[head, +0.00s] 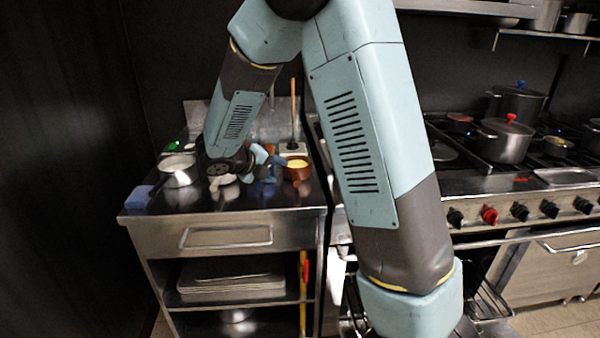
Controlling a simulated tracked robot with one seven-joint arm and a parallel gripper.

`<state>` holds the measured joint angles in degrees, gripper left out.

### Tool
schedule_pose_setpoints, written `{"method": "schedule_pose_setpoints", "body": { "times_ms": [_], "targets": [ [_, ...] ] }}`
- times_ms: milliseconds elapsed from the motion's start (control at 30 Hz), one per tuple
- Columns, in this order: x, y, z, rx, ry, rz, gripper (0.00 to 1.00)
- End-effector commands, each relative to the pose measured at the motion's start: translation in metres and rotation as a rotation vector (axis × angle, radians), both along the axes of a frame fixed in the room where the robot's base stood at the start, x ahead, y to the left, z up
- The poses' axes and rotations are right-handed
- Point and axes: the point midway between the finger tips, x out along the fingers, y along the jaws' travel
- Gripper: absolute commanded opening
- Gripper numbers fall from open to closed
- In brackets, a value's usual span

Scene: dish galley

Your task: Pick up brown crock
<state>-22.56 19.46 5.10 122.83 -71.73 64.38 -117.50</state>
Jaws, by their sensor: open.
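The brown crock (297,172) stands on the steel counter, near its right side. It is a small reddish-brown pot with something pale yellow inside. My gripper (268,168) is just left of the crock, low over the counter, with its pale blue fingers towards the crock. It is open and looks empty. The fingertips are small in this view, and I cannot tell whether one touches the crock.
A steel pan (178,170) with pale contents stands at the counter's left, near a blue cloth-like item (138,198). A wooden handle (293,105) rises behind the crock. A stove with a lidded pot (505,142) is at right.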

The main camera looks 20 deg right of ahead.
Motion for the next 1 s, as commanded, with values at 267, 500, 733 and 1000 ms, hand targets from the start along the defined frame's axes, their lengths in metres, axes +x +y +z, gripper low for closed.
{"method": "schedule_pose_setpoints", "body": {
  "times_ms": [267,500,733,1000],
  "targets": [
    [0.013,-0.024,-0.018,0.000,0.000,-0.002,0.53],
    [0.018,-0.032,-0.024,0.000,0.000,-0.002,0.53],
    [0.030,-0.055,-0.042,0.001,0.001,-0.005,0.53],
    [0.035,-0.064,-0.048,0.003,-0.001,-0.004,0.53]
  ]
}}
